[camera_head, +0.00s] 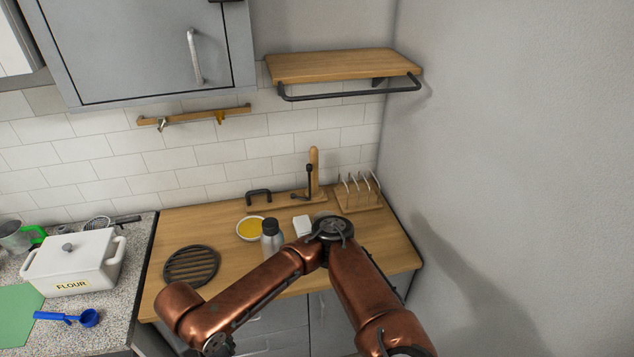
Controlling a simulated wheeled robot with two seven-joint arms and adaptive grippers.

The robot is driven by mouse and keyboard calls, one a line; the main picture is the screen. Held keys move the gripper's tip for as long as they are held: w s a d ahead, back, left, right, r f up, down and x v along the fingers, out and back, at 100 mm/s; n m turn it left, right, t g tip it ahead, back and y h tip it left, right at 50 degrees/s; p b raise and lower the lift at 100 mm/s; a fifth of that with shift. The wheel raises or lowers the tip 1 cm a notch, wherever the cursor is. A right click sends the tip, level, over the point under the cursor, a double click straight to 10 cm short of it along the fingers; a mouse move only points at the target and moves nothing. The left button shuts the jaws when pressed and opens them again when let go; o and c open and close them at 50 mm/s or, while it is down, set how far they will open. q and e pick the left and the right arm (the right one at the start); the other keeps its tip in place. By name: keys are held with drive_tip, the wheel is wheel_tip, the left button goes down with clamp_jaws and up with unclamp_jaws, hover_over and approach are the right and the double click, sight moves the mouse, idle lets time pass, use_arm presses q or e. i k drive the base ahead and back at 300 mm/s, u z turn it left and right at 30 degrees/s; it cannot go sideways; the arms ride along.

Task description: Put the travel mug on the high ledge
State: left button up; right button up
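The travel mug (272,239), silver with a dark lid, stands upright on the wooden worktop. My copper arm crosses just in front of it and hides its lower part. The high ledge (340,64) is a wooden wall shelf with a dark rail below its front edge, and its top is bare. The arm enters from the bottom right, bends near the worktop's right part and runs back to the lower left. Its gripper fingers do not show; the arm's end is cut off at the bottom edge. My other arm and gripper are not in view.
A toast rack (359,191), yellow-filled dish (250,229), white block (302,225) and round dark trivet (191,266) occupy the worktop. A grey cabinet (150,50) hangs left of the ledge; a wall (500,150) bounds the right. A flour box (75,262) stands left.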

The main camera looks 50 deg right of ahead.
sight(326, 69)
drive_tip(key=z, duration=0.05)
drive_tip(key=k, duration=0.25)
drive_tip(key=z, duration=0.8)
